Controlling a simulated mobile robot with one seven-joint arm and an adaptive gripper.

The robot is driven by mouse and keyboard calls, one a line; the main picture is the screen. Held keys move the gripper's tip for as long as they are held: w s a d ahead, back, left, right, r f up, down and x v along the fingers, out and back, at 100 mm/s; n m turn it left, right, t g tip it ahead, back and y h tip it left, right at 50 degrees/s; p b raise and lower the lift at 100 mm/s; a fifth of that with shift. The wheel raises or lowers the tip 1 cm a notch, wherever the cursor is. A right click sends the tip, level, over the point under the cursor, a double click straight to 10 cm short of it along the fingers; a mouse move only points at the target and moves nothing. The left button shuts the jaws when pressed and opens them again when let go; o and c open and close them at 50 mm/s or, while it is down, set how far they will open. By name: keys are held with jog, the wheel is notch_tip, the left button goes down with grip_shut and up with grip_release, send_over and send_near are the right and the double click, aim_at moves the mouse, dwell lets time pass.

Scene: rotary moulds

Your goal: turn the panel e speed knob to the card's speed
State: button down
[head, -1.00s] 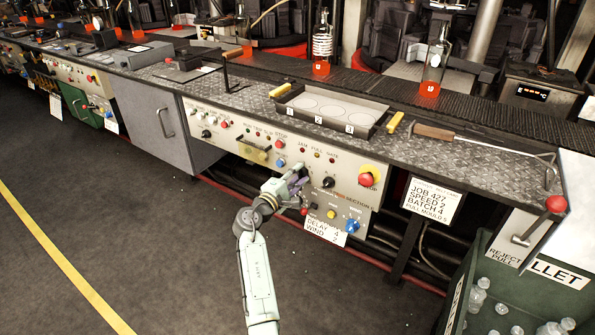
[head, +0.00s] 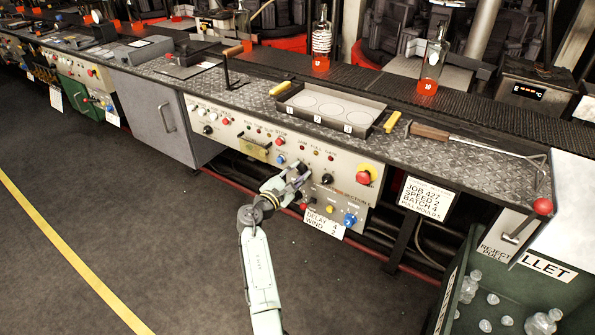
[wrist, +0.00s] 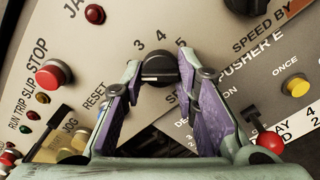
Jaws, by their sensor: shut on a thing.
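A black round knob (wrist: 158,70) with a scale showing 3, 4 and 5 sits on the pale control panel (head: 262,120). My gripper (wrist: 160,74) has its purple-padded fingers on either side of the knob and is shut on it. The fingers hide the lower part of the scale, and I cannot tell which number the knob points at. In the head view my gripper (head: 292,178) hides this knob. The white card (head: 425,198) right of the panel reads JOB 427, SPEED 2, BATCH 4.
A red STOP button (wrist: 54,74) is left of my fingers, and a black knob (wrist: 246,5) and a yellow button (wrist: 295,86) are to the right. A red mushroom button (head: 364,177) and a DELAY 4 card (head: 322,222) are near. The floor in front is clear.

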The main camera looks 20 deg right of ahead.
dwell(0.4)
jog(key=c, duration=1.2)
grip_release()
jog(key=shift+c, duration=0.2)
jog(key=v, duration=1.2)
